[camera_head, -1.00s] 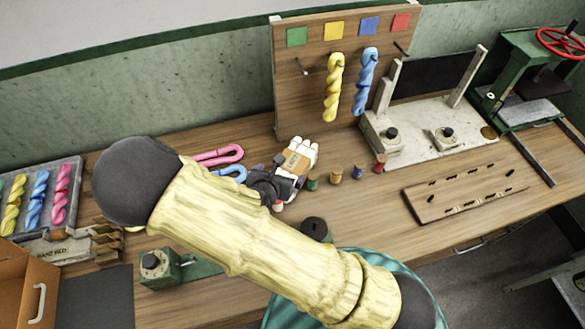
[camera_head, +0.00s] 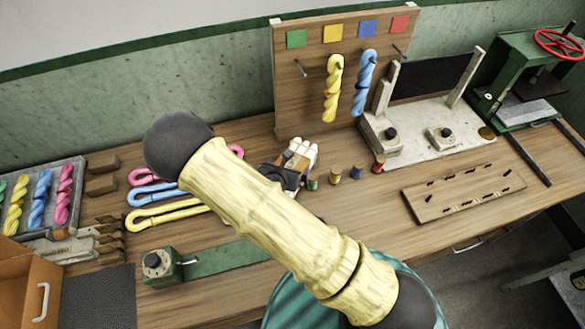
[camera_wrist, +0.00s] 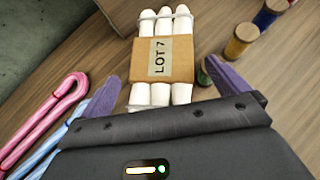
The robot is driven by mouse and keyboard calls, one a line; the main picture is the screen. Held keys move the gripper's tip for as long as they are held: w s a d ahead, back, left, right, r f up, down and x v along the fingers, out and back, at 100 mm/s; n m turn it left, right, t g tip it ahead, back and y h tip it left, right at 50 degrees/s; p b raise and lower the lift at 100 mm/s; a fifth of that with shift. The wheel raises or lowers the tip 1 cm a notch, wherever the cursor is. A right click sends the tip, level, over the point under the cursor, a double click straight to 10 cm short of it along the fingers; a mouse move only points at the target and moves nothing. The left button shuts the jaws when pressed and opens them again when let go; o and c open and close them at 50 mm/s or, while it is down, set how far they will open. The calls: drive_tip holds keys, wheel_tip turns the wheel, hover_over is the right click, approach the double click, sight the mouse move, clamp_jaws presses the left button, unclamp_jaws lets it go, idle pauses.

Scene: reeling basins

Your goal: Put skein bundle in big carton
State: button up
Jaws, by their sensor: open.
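The skein bundle (camera_head: 303,148) is a row of white skeins in a brown paper band. It lies on the bench in front of the pegboard. In the wrist view the band (camera_wrist: 165,60) reads "LOT 7". My gripper (camera_wrist: 166,78) is open, with one purple finger on each side of the bundle's near end; whether they touch it is unclear. In the head view my gripper (camera_head: 285,168) is mostly hidden behind my arm.
Pink, blue and yellow looped skeins (camera_head: 150,215) lie left of my arm. Small thread spools (camera_head: 357,172) stand right of the bundle. A pegboard (camera_head: 300,90) with hanging skeins rises behind. A green clamp device (camera_head: 160,265) sits near the front edge.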

sight(292, 162)
drive_tip(key=p+x, duration=0.1)
drive_tip(key=x, duration=0.3)
drive_tip(key=shift+w+d+f, duration=0.1)
drive_tip(key=shift+d, duration=0.05)
idle(0.4)
drive_tip(key=c, duration=1.7)
drive_tip(key=shift+w, duration=0.1)
wheel_tip(292, 162, up, 10)
drive_tip(key=shift+r+b, duration=0.1)
drive_tip(key=shift+b, duration=0.6)
